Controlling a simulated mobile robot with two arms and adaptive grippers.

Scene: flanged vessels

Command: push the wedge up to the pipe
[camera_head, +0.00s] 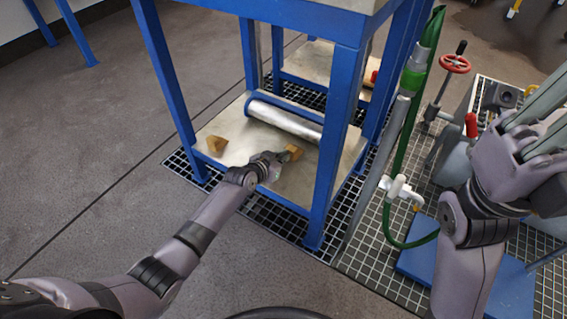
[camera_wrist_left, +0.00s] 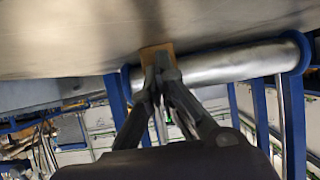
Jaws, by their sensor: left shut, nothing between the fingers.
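A silver pipe (camera_head: 285,119) lies on the pale lower shelf (camera_head: 238,120) of a blue frame. A small wooden wedge (camera_head: 293,152) sits on the shelf at the near side of the pipe, close to it; I cannot tell whether they touch. My left gripper (camera_head: 277,158) is shut and empty, its tips right at this wedge. In the left wrist view the shut fingertips (camera_wrist_left: 163,66) partly cover the wedge (camera_wrist_left: 153,49), with the pipe (camera_wrist_left: 235,65) beside it. A second wooden wedge (camera_head: 216,144) lies farther left on the shelf. My right gripper (camera_head: 535,125) is raised at the right; its fingers are unclear.
A blue leg (camera_head: 328,165) of the frame stands just right of the left gripper's wedge. A green hose (camera_head: 402,150) and a red valve wheel (camera_head: 455,64) are farther right. Open floor (camera_head: 90,130) lies to the left.

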